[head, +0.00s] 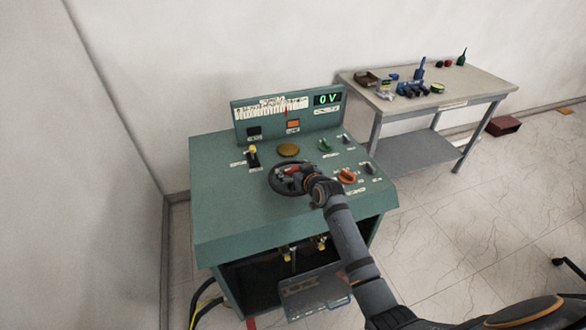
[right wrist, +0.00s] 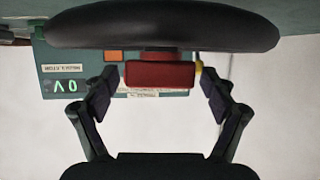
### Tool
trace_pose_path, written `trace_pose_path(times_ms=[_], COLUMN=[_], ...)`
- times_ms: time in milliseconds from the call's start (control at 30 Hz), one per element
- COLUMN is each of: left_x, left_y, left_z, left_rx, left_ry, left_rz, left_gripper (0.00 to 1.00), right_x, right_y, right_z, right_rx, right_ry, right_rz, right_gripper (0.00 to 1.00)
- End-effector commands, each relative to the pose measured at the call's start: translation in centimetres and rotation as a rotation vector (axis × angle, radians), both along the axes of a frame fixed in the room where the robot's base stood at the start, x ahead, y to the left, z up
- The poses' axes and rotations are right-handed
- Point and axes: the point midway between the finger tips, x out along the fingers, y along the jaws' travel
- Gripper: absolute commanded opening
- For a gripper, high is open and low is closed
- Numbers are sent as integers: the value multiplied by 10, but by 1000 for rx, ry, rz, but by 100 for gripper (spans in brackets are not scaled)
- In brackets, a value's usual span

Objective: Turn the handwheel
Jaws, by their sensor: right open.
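The handwheel (head: 272,184) is a black ring on the sloped top of a green control console (head: 225,205). In the right wrist view the wheel's dark rim (right wrist: 160,32) runs across the top. A red block-like part (right wrist: 160,74) shows just below the rim there. My right gripper (head: 287,173) is over the wheel in the head view, and its arm hides part of the wheel. In the right wrist view the gripper (right wrist: 160,90) is open, its two fingers to either side of the red part, with gaps visible. My left gripper is not in view.
The console's upright panel carries a scale and a green "0V" display (head: 327,99). A yellow-topped lever (head: 252,155), a brass disc (head: 288,150) and an orange knob (head: 346,176) surround the wheel. A side table (head: 470,83) with tools stands at right.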

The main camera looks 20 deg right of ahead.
Motion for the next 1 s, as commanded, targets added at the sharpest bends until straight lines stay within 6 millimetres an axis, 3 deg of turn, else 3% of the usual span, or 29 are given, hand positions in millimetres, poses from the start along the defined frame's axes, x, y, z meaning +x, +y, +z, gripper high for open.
trace_pose_path(times_ms=[67,667,1000], left_x=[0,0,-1], left_y=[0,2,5], left_z=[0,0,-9], left_rx=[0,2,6], left_ry=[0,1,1], left_rz=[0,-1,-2], left_gripper=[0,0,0], right_x=[0,0,-3], right_y=[0,0,2], right_z=[0,0,-2], right_rx=[0,0,-2], right_ry=[0,0,-1], right_rz=[0,0,43], right_gripper=[85,5,4])
